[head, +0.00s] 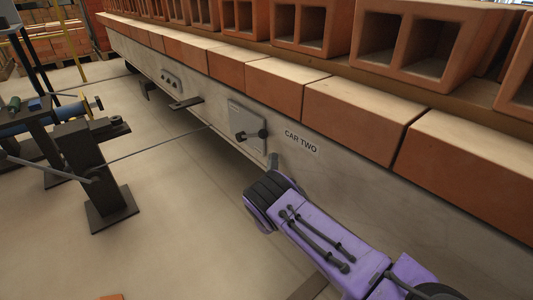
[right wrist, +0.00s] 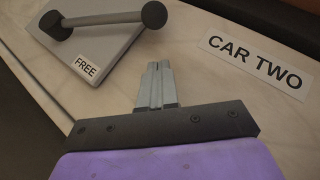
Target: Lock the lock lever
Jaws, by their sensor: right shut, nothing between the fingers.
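The lock lever (right wrist: 100,20) is a dark bar with a round knob at each end, mounted on a grey plate (right wrist: 118,52) with a label reading FREE (right wrist: 86,67). The same lever (head: 252,135) and plate (head: 243,118) show on the side of the car in the head view. My right gripper (right wrist: 157,68) is shut and empty, its fingertips just below and right of the plate in the right wrist view, apart from the lever. In the head view my right gripper (head: 273,160) is below the plate. My left gripper is not in view.
The pale car side (head: 345,167) carries a CAR TWO label (head: 301,141) right of the plate, with hollow bricks (head: 420,45) above. A dark bracket (head: 186,103) juts out farther along. A dark post (head: 95,175) stands on the floor at left.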

